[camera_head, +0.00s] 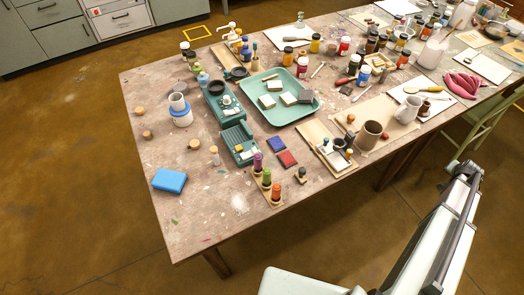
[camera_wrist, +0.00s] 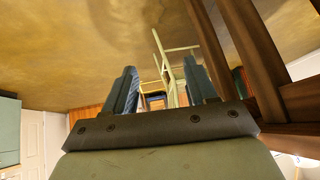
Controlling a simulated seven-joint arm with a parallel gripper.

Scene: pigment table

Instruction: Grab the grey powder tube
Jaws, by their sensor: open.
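A small pale tube with a cork-coloured top (camera_head: 214,156) stands on the table (camera_head: 190,220), right of a loose cork. Its contents look whitish grey, but it is too small to be sure it is the grey powder tube. A wooden rack (camera_head: 267,187) close by holds a purple tube (camera_head: 258,163), a green tube (camera_head: 266,177) and an orange tube (camera_head: 276,192). In the wrist view my gripper (camera_wrist: 161,84) is open and empty, with its two fingers well apart. It is away from the tubes, and the head view does not show it.
A blue sponge (camera_head: 169,180) lies near the table's left edge. Teal racks (camera_head: 239,141) and a green tray (camera_head: 292,119) stand behind the tubes. The front left of the table is mostly clear. The wrist view shows a pale chair (camera_wrist: 165,62) and dark wooden beams (camera_wrist: 258,60).

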